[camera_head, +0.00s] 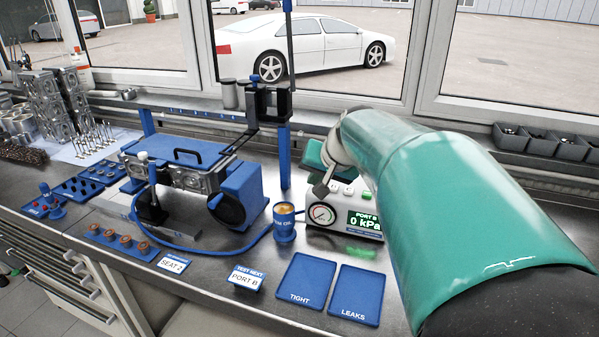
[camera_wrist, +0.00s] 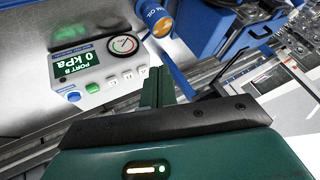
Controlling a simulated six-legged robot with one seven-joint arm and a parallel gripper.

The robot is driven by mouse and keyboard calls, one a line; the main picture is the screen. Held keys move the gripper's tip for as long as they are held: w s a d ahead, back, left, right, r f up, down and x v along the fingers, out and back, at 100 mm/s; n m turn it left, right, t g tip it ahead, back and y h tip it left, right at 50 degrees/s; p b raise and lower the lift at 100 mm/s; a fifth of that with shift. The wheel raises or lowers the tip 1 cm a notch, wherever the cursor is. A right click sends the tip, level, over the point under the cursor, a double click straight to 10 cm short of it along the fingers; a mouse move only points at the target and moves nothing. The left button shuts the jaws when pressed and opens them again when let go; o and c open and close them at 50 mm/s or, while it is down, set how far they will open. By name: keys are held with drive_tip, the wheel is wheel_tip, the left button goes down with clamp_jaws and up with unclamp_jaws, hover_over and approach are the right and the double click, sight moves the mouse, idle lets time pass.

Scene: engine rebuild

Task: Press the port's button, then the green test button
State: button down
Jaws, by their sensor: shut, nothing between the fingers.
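The white pressure tester (camera_head: 338,235) stands at the back of the bench, partly behind my arm. Its round gauge (camera_head: 322,213) and green-lit display (camera_head: 365,222) face front; the display reads PORT B, 0 kPa. In the wrist view the tester (camera_wrist: 97,101) shows upside down. My gripper (camera_wrist: 158,88) is shut and empty, beside the white-button end in that view. Whether it touches a button I cannot tell.
A blue fixture (camera_head: 240,195) with a hose stands left. A blue oil can (camera_head: 285,224) stands close to the tester. The TIGHT tray (camera_head: 305,277), the LEAKS tray (camera_head: 357,290) and a PORT B card (camera_head: 245,279) lie in front. Grey bins (camera_head: 540,141) line the sill.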

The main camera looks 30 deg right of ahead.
drive_tip(key=w+d+m+h, duration=0.1)
drive_tip(key=w+d+m, duration=0.1)
drive_tip(key=d, duration=0.9)
drive_tip(key=m+t+h, duration=0.1)
drive_tip(key=m, duration=0.1)
hover_over(369, 195)
drive_tip(key=shift+s+f, duration=0.1)
drive_tip(key=shift+f, duration=0.25)
drive_tip(key=shift+f, duration=0.1)
drive_tip(key=shift+f, duration=4.3)
drive_tip(key=shift+f, duration=0.1)
drive_tip(key=shift+f, duration=0.3)
